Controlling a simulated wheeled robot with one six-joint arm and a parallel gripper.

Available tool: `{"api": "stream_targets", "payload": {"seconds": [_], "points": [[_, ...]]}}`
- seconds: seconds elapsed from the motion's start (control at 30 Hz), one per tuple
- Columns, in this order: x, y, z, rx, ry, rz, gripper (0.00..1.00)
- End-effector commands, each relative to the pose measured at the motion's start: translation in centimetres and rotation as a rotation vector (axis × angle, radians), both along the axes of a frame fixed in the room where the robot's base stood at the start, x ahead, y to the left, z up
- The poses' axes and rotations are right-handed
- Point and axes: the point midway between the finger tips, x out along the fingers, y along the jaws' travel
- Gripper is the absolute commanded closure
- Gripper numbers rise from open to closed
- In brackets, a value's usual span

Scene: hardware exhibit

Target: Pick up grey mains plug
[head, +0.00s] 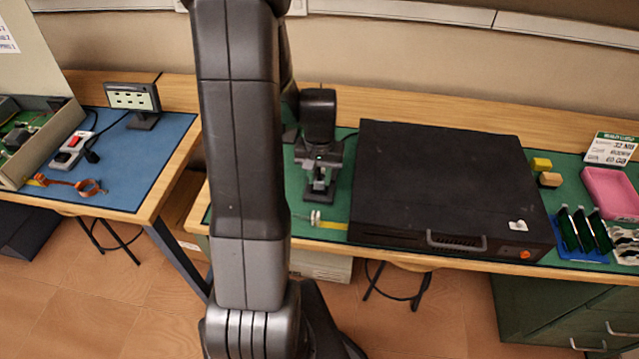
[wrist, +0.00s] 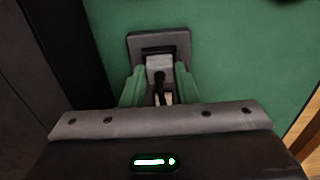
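The grey mains plug (wrist: 159,63) shows in the wrist view as a light grey block with a dark cable-like part, seen against a dark grey square base (wrist: 178,40). My gripper (wrist: 160,72) has its two green-looking fingers on either side of the plug, with what look like narrow gaps beside it. In the head view my gripper (head: 320,170) points down over the dark base (head: 319,195) on the green mat, left of the large black case. The plug is small and partly hidden by the fingers there. Contact with the fingers is not clear.
The large black case (head: 445,180) stands close to the right of my gripper. A small metal disc piece (head: 315,218) and a yellow strip (head: 333,225) lie near the mat's front edge. A blue-matted table (head: 150,165) stands at left. A pink tray (head: 610,193) is far right.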

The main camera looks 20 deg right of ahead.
Motion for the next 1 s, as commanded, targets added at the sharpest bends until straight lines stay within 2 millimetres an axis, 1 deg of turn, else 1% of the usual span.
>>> {"api": "stream_targets", "payload": {"seconds": [0.23,0.37,0.47,0.7,0.8,0.9,1.0], "points": [[0.0,0.0,0.1,-0.001,-0.001,0.0,0.86],[0.1,0.0,1.0,-0.003,-0.004,0.0,0.86],[0.1,0.0,2.4,-0.003,-0.006,0.0,0.86],[0.1,-0.1,6.9,-0.003,-0.006,0.0,0.86],[0.1,0.0,8.4,-0.002,-0.005,0.0,0.86],[0.1,0.0,9.4,-0.002,-0.003,0.0,0.86],[0.0,0.0,10.0,-0.001,-0.002,0.0,0.86]]}}
